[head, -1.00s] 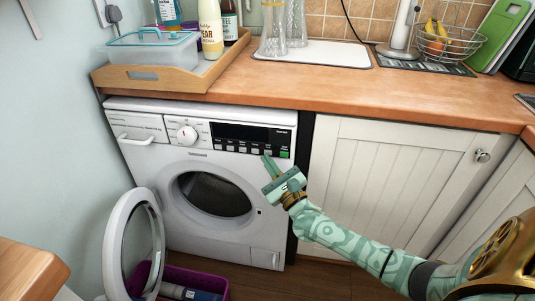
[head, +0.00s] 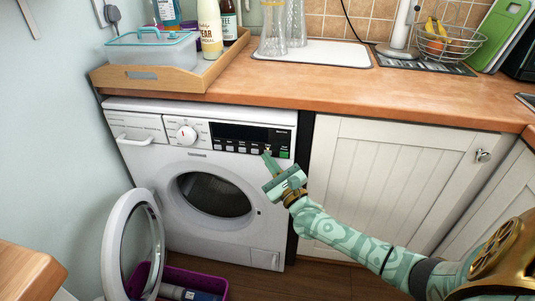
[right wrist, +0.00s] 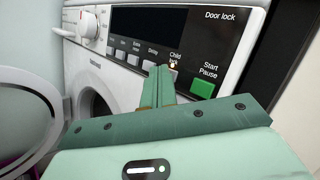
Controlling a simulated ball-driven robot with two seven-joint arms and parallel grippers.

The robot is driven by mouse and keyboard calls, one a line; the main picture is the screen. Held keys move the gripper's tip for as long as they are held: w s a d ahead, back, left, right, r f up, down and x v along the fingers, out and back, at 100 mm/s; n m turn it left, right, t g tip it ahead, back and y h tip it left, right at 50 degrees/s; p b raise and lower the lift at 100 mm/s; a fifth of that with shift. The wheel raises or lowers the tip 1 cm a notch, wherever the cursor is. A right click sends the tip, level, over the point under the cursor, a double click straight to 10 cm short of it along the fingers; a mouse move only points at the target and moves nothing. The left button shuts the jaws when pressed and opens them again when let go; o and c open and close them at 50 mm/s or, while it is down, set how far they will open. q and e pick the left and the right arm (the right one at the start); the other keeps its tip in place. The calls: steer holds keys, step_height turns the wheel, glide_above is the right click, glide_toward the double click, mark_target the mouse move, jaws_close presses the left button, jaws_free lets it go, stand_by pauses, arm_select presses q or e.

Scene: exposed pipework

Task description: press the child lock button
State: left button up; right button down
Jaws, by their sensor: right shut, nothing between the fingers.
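The white washing machine (head: 235,240) stands under the counter with its round door (head: 108,245) swung open to the left. Its dark control panel (head: 250,132) has a row of grey buttons. In the right wrist view, the button under the "Child lock" label (right wrist: 175,55) is mostly hidden behind my fingertips, and a small warm light (right wrist: 173,65) shows just below the label. My right gripper (head: 267,155) is shut and empty, its tips at that button; it also shows in the right wrist view (right wrist: 160,70). I cannot tell whether they touch. My left gripper is not in view.
The green Start/Pause button (right wrist: 203,89) is just right of my fingertips, and the Delay button (right wrist: 151,64) is just left. The wooden counter (head: 400,95) overhangs the machine. A purple basket (head: 215,284) sits on the floor by the open door.

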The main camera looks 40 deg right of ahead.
stand_by(0.3)
arm_select(q)
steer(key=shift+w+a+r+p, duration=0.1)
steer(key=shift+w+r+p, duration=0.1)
steer(key=shift+p, duration=0.2)
arm_select(e)
steer(key=shift+s+a, duration=0.5)
steer(key=shift+a, duration=0.1)
arm_select(q)
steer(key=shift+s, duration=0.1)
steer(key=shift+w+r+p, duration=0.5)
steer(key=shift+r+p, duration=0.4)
steer(key=shift+p, duration=0.15)
arm_select(e)
steer(key=s+a, duration=0.3)
steer(key=a, duration=0.1)
steer(key=shift+s, duration=0.15)
